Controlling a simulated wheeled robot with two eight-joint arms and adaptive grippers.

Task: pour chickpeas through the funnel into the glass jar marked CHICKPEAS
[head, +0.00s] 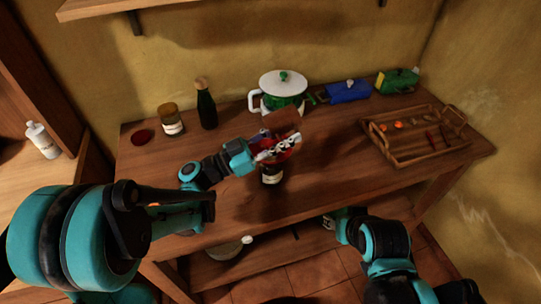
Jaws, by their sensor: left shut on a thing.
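My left gripper (275,151) is shut on a brown, tilted container (281,121) above the middle of the wooden table. A dark red piece (288,153), perhaps the funnel, shows in part around the fingers. Right below stands a jar (271,176) with a pale label; its upper part is hidden by the gripper, and the label is too small to read. Another jar (172,120) with a tan top and pale label stands at the back left. No chickpeas can be made out. My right gripper (337,222) is low at the table's front edge, its fingers unclear.
A wooden tray (412,158) holds small items at right. A red disc (142,137) lies at left.

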